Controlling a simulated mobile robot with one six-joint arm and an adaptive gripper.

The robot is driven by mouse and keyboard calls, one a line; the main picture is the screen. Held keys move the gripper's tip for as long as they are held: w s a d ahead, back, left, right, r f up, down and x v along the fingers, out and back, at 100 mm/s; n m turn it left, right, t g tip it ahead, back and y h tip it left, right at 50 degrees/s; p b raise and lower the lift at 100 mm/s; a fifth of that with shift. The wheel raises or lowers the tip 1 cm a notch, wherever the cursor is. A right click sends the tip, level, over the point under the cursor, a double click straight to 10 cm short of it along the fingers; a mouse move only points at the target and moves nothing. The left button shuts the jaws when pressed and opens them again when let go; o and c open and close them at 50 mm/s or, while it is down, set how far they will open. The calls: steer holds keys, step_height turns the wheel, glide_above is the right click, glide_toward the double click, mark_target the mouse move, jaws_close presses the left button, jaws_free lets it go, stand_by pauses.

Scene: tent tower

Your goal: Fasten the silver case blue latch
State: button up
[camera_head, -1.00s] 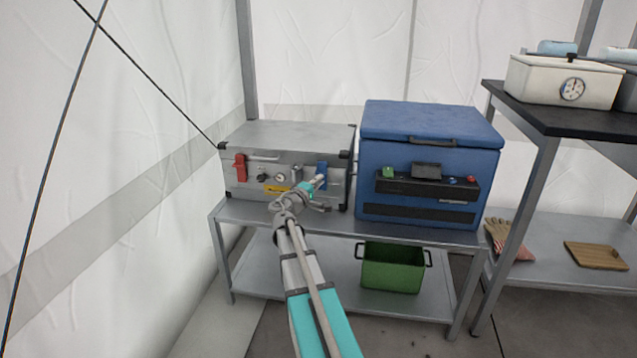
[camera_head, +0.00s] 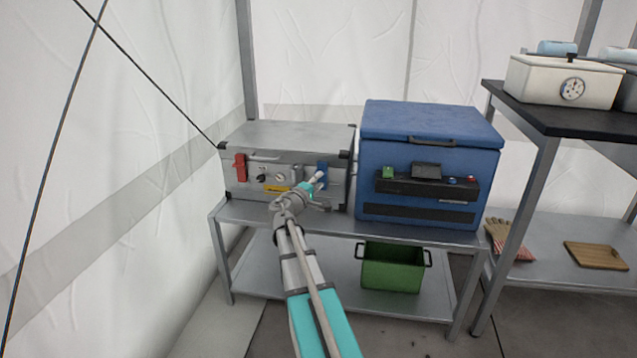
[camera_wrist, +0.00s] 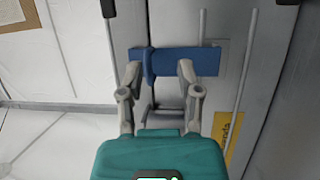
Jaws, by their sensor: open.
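The silver case (camera_head: 287,135) sits on the left of the metal shelf, its lid down. Its blue latch (camera_head: 322,172) is on the right of the front face, partly hidden by my gripper (camera_head: 318,182). In the wrist view the blue latch (camera_wrist: 206,62) spans the space just beyond the fingertips, with a raised blue part at its left. My gripper (camera_wrist: 168,72) is open, one finger on each side of that raised part. I cannot tell whether the fingers touch it. The red latch (camera_head: 240,167) is on the left of the case front.
A blue cooler box (camera_head: 430,125) with a black panel stands close to the right of the case. A green bin (camera_head: 392,270) is on the lower shelf. A yellow label (camera_wrist: 229,138) lies beside the latch. A black-topped table (camera_head: 565,118) stands at right.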

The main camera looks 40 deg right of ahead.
steer(key=s+a+f+m+g+y+p, duration=0.1)
steer(key=s+a+f+y+p, duration=0.1)
steer(key=a, duration=0.7)
steer(key=s+a+f+m+g+y+p, duration=0.1)
steer(key=s+a+f+y+p, duration=0.2)
steer(key=a, duration=0.7)
steer(key=s+a+f+m+g+y+p, duration=0.1)
steer(key=s+a+y+p, duration=0.3)
steer(key=a, duration=0.5)
steer(key=shift+s+a+f+m+g+y, duration=0.2)
steer(key=shift+s+f+m+g+y, duration=0.4)
steer(key=shift+s+y, duration=0.55)
steer(key=shift+s+f, duration=0.1)
steer(key=shift+s, duration=0.05)
steer(key=s+a+g+y+p, duration=0.1)
steer(key=s+a+y, duration=0.1)
steer(key=a, duration=0.3)
steer(key=s+a+f+n+y+p, duration=0.1)
steer(key=s+a+y, duration=0.1)
steer(key=a, duration=0.3)
steer(key=s+a+g+y+p, duration=0.1)
steer(key=s+a+y, duration=0.15)
steer(key=a, duration=0.25)
step_height(320, 180, up, 37)
steer(key=p, duration=3.7)
steer(key=shift+w, duration=0.45)
